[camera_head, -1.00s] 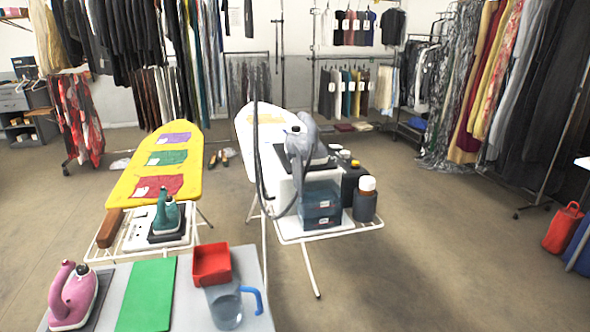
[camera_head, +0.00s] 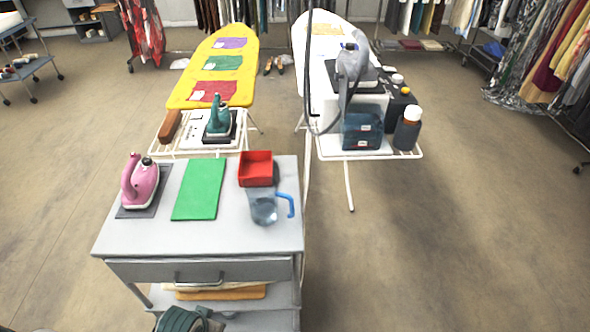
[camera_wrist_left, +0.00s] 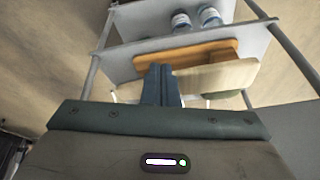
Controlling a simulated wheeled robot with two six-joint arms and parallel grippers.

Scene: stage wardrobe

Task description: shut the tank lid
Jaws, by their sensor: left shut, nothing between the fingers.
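A steam station with a grey iron (camera_head: 350,68) on top stands on the right-hand board's wire rack. Its dark blue see-through tank (camera_head: 362,130) is at the front; I cannot make out a lid or its position. A teal iron (camera_head: 218,118) rests on a dark pad on the left rack. My left gripper shows at the bottom of the head view (camera_head: 190,319), low in front of the grey cart and well apart from the tank. In the left wrist view (camera_wrist_left: 160,84) its fingers are together and empty, pointing toward the cart's lower shelves. My right gripper is not in view.
The grey cart (camera_head: 230,238) stands between me and the boards. It bears a pink iron (camera_head: 141,184), green mat (camera_head: 200,190), red box (camera_head: 256,166) and clear jug (camera_head: 264,209). A dark bottle (camera_head: 407,130) stands right of the tank. Floor to the right is open.

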